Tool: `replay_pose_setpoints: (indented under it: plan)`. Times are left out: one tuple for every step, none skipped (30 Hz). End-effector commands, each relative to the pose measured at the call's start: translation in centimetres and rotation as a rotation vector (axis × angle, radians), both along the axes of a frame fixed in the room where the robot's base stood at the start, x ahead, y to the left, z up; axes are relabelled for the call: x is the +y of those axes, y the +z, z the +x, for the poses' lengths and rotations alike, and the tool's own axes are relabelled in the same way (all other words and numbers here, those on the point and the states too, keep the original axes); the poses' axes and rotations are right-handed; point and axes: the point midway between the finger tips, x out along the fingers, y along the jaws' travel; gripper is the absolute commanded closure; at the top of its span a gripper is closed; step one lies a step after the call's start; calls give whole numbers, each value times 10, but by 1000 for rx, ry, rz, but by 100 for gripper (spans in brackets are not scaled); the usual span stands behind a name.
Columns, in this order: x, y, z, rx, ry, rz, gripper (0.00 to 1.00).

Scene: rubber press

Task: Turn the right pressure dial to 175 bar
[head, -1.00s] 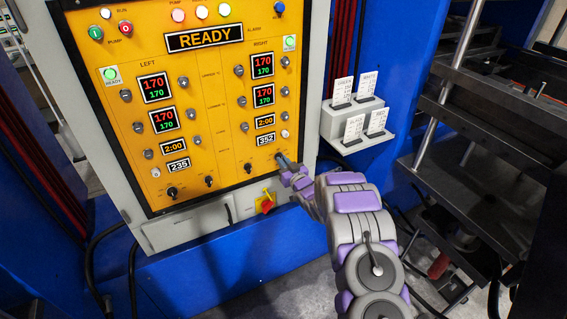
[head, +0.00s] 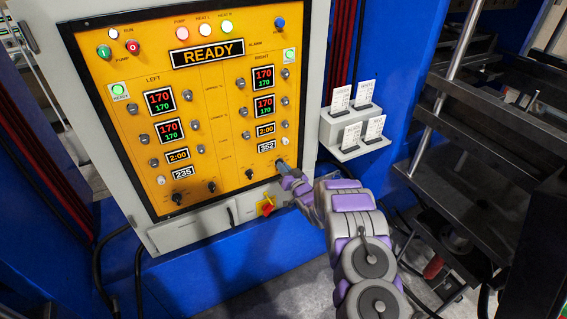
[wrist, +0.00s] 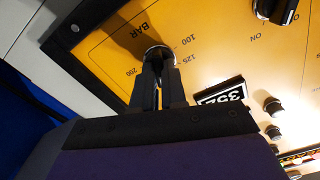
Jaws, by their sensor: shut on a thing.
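The yellow control panel (head: 217,140) faces me, with LEFT and RIGHT columns. The right pressure dial (wrist: 157,50) sits at the bottom of the RIGHT column. In the wrist view my gripper (wrist: 158,64) is shut on it, with one finger on each side. The marks 100, 125 and 200 and the word BAR show around the dial. The fingers cover most of the knob, so its pointer cannot be read. In the head view my gripper (head: 285,171) reaches the dial from the lower right. The display above the dial (head: 267,146) reads 352.
The left pressure dial (head: 177,199) is at the panel's lower left. A red and yellow switch (head: 265,207) sits just below my gripper. A card holder (head: 350,133) is right of the cabinet. Dark metal press shelving (head: 500,130) stands farther right.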

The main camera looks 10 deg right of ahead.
Motion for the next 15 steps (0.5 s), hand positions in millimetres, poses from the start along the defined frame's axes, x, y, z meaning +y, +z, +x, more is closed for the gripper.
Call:
replay_pose_setpoints:
  plan:
    - [-1,5,0,11,-2,42,100]
    - [-2,5,0,20,-3,68,100]
    - [-2,4,0,32,-3,102,100]
    - [-2,4,0,40,-3,127,100]
    - [-2,4,0,48,-3,151,100]
    - [-2,4,0,57,-3,182,100]
    - [-3,4,1,64,-4,205,100]
    - [-3,4,1,71,-4,227,100]
    - [-3,4,1,79,-3,256,100]
    - [-3,4,1,86,-3,276,100]
    - [-3,4,1,91,-4,295,100]
    - [-3,3,1,99,-4,321,100]
    - [-3,3,1,105,-4,338,100]
    - [-3,3,1,110,-4,354,100]
    - [-3,2,2,117,-4,375,100]
